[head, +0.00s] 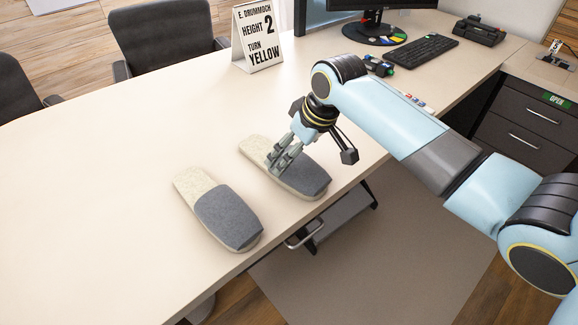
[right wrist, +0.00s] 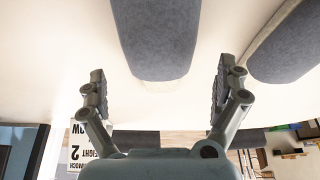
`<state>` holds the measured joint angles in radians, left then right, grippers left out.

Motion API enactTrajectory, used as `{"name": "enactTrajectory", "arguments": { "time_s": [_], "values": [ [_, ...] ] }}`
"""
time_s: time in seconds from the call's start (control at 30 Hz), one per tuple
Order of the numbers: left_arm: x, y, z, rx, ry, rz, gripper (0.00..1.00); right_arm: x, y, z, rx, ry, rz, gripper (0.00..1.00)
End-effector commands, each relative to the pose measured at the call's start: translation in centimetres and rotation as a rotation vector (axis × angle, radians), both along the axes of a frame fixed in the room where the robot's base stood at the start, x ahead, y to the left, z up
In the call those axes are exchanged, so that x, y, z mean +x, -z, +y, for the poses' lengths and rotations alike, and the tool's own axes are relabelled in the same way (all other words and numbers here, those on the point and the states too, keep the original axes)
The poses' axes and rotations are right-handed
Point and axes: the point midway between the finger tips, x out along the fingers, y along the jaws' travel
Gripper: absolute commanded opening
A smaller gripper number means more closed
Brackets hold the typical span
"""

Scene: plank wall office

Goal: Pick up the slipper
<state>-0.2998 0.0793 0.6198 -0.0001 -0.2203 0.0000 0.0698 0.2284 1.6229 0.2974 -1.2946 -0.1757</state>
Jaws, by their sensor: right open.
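Two slippers with cream soles and grey uppers lie on the pale table (head: 110,150). The left slipper (head: 228,216) lies clear of my arm. My right gripper (head: 281,160) is over the right slipper (head: 309,178), covering part of its middle in the head view. In the right wrist view, my right gripper (right wrist: 159,95) is open and empty, its fingers spread to either side of the right slipper's line (right wrist: 155,38). The left slipper also shows there at the right edge (right wrist: 287,48). I cannot tell whether the fingers touch the slipper. My left gripper is not in view.
A sign (head: 258,38) stands at the back of the table. A keyboard (head: 423,49) and a monitor (head: 365,20) are at the back right. Black chairs (head: 165,40) stand behind. The table's front edge runs close by both slippers. The table's left part is bare.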

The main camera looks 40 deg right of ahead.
Motion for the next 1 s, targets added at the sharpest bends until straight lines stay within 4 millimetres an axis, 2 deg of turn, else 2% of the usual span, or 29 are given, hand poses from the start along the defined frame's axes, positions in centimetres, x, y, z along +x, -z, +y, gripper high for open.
{"name": "enactTrajectory", "arguments": {
  "time_s": [0.3,0.57,0.67,0.93,1.0],
  "values": [
    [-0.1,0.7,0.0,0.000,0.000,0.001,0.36,2.0,4.1,0.3,0.000,0.001,0.002,1.00],
    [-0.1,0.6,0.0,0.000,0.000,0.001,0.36,2.1,4.3,0.3,-0.001,-0.001,0.000,1.00],
    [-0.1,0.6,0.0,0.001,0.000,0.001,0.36,2.1,4.3,0.3,-0.001,0.000,0.000,0.90],
    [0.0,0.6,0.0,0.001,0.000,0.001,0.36,2.1,4.3,0.3,-0.001,0.000,0.001,0.54],
    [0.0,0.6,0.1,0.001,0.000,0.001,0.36,2.1,4.3,0.3,-0.001,0.000,0.001,0.50]
  ]
}}
